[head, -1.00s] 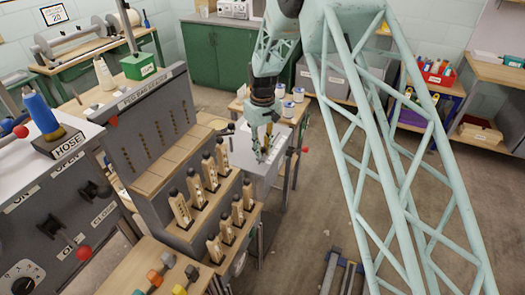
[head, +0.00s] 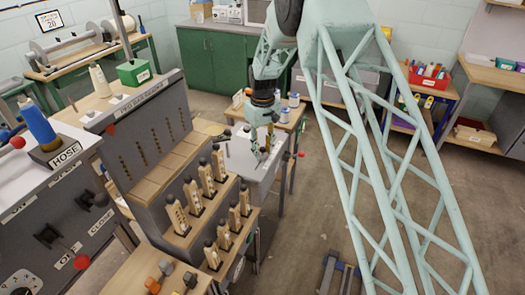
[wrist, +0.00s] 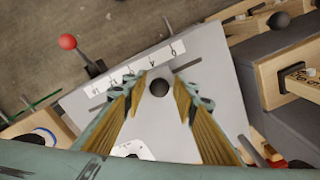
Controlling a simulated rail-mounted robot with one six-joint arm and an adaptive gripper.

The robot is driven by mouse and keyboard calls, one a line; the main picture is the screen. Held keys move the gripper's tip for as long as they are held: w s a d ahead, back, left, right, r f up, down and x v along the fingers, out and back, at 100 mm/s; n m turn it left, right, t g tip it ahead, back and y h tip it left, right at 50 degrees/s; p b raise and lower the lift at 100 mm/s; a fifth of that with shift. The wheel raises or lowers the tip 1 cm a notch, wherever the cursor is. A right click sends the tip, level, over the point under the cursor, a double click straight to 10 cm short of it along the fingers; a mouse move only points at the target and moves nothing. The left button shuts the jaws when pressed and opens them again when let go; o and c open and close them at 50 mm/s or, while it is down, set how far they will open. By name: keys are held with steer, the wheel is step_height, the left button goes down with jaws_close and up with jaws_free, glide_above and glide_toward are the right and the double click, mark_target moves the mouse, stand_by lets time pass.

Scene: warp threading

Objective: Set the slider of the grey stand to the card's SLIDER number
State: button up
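The grey stand (head: 242,162) is near the middle of the head view, with my gripper (head: 262,150) over its top. In the wrist view its grey top (wrist: 205,60) carries a white number strip (wrist: 128,72). A dark round knob (wrist: 159,88), seemingly the slider's, lies between my open fingertips (wrist: 160,80). Both fingers look apart from it; their height above it is hard to judge. A wall card (head: 51,18) at the upper left of the head view shows 20; its smaller text is not legible.
A red-balled lever (wrist: 68,42) sticks out beside the stand. A grey rack with wooden pegs (head: 176,213) is close on the left in the head view. Tins (head: 293,100) stand on a table behind. Open floor (head: 310,215) lies to the right.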

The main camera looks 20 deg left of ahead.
steer(key=shift+o, duration=0.2)
step_height(320, 180, up, 12)
stand_by(1.0)
steer(key=shift+r, duration=0.1)
